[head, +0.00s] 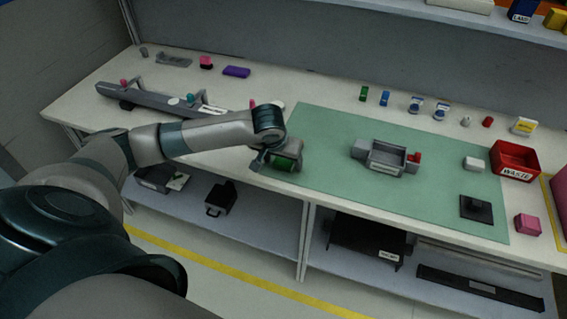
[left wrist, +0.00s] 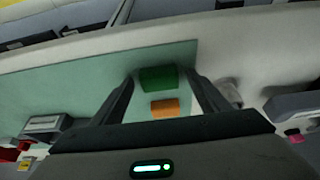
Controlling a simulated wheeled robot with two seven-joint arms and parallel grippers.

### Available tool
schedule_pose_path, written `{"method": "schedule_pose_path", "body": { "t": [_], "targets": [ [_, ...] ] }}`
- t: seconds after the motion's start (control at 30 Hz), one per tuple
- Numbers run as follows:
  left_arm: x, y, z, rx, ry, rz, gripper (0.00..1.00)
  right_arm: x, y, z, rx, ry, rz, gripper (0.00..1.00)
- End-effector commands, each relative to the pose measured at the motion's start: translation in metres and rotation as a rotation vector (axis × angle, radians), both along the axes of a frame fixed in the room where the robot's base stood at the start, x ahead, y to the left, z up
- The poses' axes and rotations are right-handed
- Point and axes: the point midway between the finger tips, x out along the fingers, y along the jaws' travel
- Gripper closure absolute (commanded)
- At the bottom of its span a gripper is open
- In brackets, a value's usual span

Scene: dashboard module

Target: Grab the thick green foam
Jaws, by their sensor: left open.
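A thick green foam block (left wrist: 158,78) lies at the edge of the green mat in the left wrist view, framed between the two fingers of my left gripper (left wrist: 163,88). In the head view a bit of green foam (head: 283,163) shows beneath my left gripper (head: 279,166), near the mat's front left corner. The jaws are apart, and I cannot tell whether they touch the block. An orange block (left wrist: 165,108) also shows between the fingers in the wrist view; it is hidden in the head view. My right gripper is not in view.
The green mat (head: 330,135) holds a grey module (head: 385,158) near its middle. A red WASTE bin (head: 515,160) stands at the right. A long grey bar part (head: 150,100) lies at the left. Several small items line the back.

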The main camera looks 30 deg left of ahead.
Motion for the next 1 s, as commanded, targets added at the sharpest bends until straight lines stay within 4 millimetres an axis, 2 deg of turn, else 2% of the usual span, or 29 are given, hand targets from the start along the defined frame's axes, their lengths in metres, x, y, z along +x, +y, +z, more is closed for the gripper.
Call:
{"method": "schedule_pose_path", "body": {
  "t": [0.23, 0.27, 0.43, 0.77, 1.0],
  "targets": [
    [0.000, 0.000, 0.000, 0.000, 0.000, 0.000, 0.31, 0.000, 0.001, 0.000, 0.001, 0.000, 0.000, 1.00],
    [0.000, 0.000, 0.000, 0.000, 0.000, 0.000, 0.34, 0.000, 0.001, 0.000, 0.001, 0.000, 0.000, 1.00],
    [0.000, 0.000, 0.000, 0.000, 0.000, 0.000, 0.74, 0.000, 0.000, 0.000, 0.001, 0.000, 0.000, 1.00],
    [0.000, 0.000, 0.001, 0.000, -0.001, 0.000, 0.75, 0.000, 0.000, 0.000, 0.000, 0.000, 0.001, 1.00],
    [0.001, 0.000, 0.015, -0.001, -0.003, 0.001, 0.75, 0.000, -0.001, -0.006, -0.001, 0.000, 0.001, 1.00]
  ]
}}
